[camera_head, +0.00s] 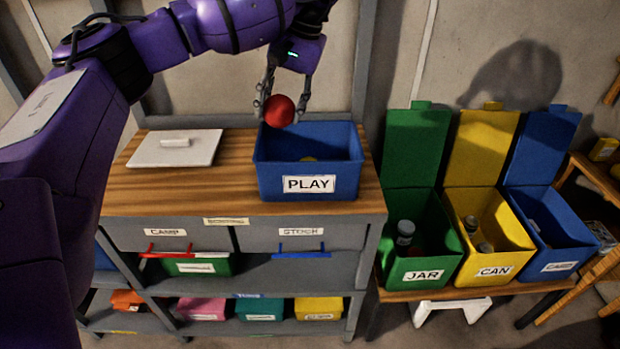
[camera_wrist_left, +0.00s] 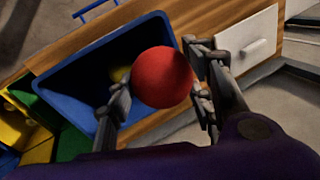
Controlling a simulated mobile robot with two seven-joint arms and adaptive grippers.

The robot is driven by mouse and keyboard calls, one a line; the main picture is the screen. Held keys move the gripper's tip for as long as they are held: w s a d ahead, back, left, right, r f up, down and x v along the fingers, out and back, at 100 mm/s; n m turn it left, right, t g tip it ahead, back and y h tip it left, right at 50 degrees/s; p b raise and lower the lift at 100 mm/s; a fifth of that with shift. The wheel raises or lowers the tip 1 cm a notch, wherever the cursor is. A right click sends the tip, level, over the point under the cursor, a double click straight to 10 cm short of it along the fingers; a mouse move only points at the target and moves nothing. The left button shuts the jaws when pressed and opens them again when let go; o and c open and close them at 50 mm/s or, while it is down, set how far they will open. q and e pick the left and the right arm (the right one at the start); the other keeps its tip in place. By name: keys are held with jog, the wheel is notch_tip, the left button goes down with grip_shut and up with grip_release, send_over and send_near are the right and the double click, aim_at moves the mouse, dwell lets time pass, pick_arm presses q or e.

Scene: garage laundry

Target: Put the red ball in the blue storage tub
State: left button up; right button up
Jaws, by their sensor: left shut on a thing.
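The red ball (camera_head: 279,111) is held between the fingers of my left gripper (camera_head: 283,104), above the back part of the blue tub. The blue storage tub (camera_head: 270,182) carries a PLAY label and stands open on the wooden top of the grey cabinet. In the left wrist view the ball (camera_wrist_left: 162,77) sits between the two fingers of the gripper (camera_wrist_left: 160,95), with the blue tub (camera_wrist_left: 60,76) beneath and to the left. Something yellow (camera_wrist_left: 121,74) lies inside the tub, partly hidden by the ball. My right gripper is not in view.
A white lid (camera_head: 175,150) with a handle lies left of the tub. Green (camera_head: 415,265), yellow (camera_head: 500,258) and blue (camera_head: 568,257) bins with raised lids stand on a low bench at the right. Shelves (camera_head: 255,275) below hold several coloured boxes. A wall is behind.

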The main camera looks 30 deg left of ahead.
pick_arm(q)
notch_tip(320, 180, down, 18)
dwell(0.6)
jog(key=o, duration=0.7)
jog(key=shift+f, duration=0.15)
jog(key=shift+o, duration=1)
jog(key=shift+r, duration=0.2)
jog(key=v, duration=1.2)
jog(key=shift+b, duration=0.4)
jog(key=shift+d, duration=0.1)
